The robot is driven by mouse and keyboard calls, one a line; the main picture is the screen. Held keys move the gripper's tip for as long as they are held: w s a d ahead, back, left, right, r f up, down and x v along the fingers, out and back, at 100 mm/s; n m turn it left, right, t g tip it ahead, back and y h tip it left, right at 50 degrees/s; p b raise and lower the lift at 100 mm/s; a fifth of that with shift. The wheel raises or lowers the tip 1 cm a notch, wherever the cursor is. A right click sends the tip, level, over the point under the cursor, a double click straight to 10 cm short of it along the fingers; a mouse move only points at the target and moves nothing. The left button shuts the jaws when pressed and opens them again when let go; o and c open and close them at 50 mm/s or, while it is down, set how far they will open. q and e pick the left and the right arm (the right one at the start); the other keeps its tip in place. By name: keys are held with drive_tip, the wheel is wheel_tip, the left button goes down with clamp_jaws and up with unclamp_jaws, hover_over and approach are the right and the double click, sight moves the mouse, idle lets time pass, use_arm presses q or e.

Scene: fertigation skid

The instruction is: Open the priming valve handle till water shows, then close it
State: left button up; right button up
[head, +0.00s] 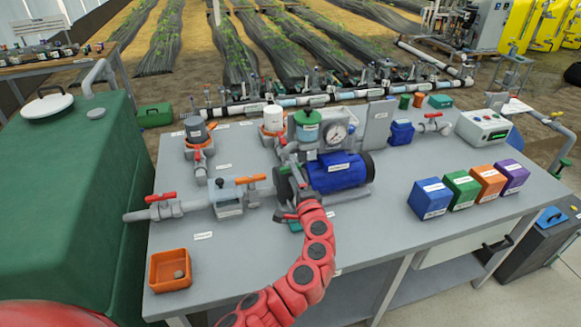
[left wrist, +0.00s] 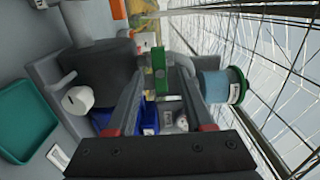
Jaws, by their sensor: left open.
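My left gripper (head: 289,163) is open, beside the near end of the blue pump (head: 338,172). In the left wrist view a small upright green handle (left wrist: 158,70) stands between the two fingertips, with gaps at its sides; I take it for the priming valve handle. The fingers are not closed on it. In the head view the gripper hides this spot, so the handle cannot be made out there. No water can be made out. My right gripper is not in view.
A green-capped blue vessel (left wrist: 222,87) stands close right of the fingers; it also shows behind the pump (head: 308,124). A pressure gauge (head: 336,134) is nearby. An orange tray (head: 170,271) is front left.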

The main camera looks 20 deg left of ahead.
use_arm(q)
drive_tip(key=shift+x, duration=1.9)
clamp_jaws()
